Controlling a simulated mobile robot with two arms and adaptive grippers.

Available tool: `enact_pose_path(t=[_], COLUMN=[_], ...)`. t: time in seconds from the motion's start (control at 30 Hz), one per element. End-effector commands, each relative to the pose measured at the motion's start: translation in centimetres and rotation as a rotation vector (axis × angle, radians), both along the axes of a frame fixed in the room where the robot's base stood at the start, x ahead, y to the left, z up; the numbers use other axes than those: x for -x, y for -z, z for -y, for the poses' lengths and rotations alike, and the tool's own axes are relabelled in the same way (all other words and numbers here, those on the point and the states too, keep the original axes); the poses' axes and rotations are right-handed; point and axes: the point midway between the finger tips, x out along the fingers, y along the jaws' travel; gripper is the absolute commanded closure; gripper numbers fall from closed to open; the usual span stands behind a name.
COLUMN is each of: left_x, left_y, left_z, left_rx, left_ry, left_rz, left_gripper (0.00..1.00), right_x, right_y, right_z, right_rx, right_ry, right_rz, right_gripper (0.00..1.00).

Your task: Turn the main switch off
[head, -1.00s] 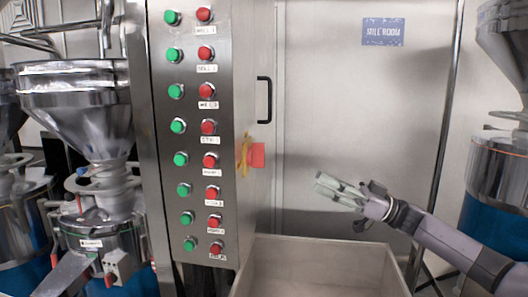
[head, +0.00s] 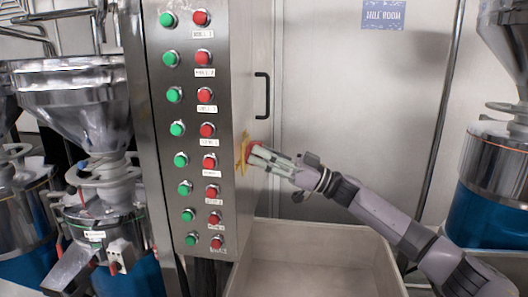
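The main switch looks to be the red knob (head: 253,146) on a yellow plate (head: 243,150), on the right side face of the steel control cabinet (head: 225,240). My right gripper (head: 256,154) reaches in from the right with its fingertips at the red knob. The fingers cover part of the knob. I cannot tell whether they are closed on it or only touching it. The knob's exact turn position is partly hidden. My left gripper is not in view.
The cabinet front has a column of green buttons (head: 177,129) and a column of red buttons (head: 207,130). A black handle (head: 263,95) is above the knob. An open pale bin (head: 320,228) stands below my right arm. Grinders with steel hoppers (head: 72,100) stand on both sides.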

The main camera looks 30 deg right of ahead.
Motion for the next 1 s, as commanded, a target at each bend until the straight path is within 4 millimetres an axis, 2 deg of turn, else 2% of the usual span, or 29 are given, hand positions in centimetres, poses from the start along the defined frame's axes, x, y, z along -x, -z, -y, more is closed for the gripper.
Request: enact_pose_path(t=[0.17, 0.67, 1.0], left_x=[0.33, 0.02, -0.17], left_y=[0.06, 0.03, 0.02], left_z=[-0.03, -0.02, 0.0], left_rx=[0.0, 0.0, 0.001], left_ry=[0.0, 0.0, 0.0], left_rz=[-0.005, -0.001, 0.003], left_gripper=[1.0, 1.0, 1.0], right_x=[0.0, 0.02, 0.02], right_y=[0.04, 0.04, 0.03], right_z=[0.02, 0.04, 0.05], right_rx=[0.0, 0.0, 0.002], right_ry=[0.0, 0.0, 0.0], right_rz=[0.0, 0.0, 0.003], right_gripper=[0.67, 1.0, 1.0])
